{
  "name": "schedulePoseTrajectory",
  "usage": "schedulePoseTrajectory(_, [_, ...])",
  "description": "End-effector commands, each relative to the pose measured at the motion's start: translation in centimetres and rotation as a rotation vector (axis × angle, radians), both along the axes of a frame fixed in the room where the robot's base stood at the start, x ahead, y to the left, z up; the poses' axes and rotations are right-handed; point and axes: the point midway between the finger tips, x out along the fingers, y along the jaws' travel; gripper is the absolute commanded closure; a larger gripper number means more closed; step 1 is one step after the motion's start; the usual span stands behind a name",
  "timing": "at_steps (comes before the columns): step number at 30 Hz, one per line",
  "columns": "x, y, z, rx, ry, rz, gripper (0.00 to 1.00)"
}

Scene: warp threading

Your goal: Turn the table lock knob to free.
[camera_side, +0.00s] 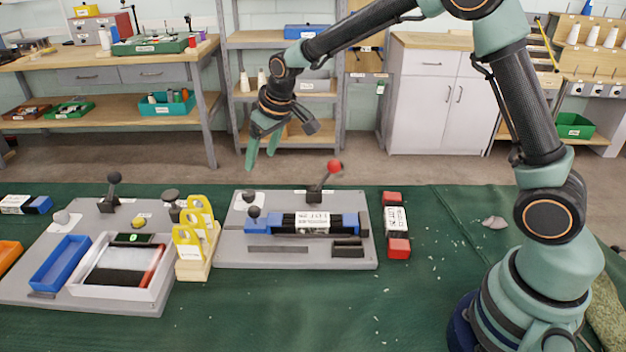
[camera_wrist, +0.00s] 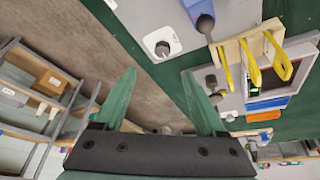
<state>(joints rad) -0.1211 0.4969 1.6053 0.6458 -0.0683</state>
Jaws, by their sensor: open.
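My gripper (camera_side: 261,161) is open and empty, its green fingers pointing down, high above the back edge of the right grey board (camera_side: 228,256). In the wrist view, its two fingers (camera_wrist: 158,76) stand well apart. A dark round knob (camera_side: 249,196) sits on a white label plate at that board's back left corner. It also shows in the wrist view (camera_wrist: 162,48), beyond the fingertips and apart from them. A paler knob (camera_side: 62,217) sits on a white plate on the left grey board (camera_side: 22,290). I cannot read which plate names the table lock.
A red-tipped lever (camera_side: 334,166) rises behind the blue-ended block (camera_side: 350,222). A short ball-topped post (camera_side: 254,212) stands near the dark knob. A wooden rack with yellow pieces (camera_side: 195,262) stands between the boards. Green cloth at the front is mostly clear.

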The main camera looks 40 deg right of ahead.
Motion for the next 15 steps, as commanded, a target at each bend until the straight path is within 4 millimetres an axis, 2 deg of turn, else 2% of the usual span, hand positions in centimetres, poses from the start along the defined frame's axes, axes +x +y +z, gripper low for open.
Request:
schedulePoseTrajectory(7, [0.8,0.3,-1.8,-0.001,0.003,0.003,0.27])
schedulePoseTrajectory(15, [2.5,0.6,-6.1,0.0,0.005,0.002,0.27])
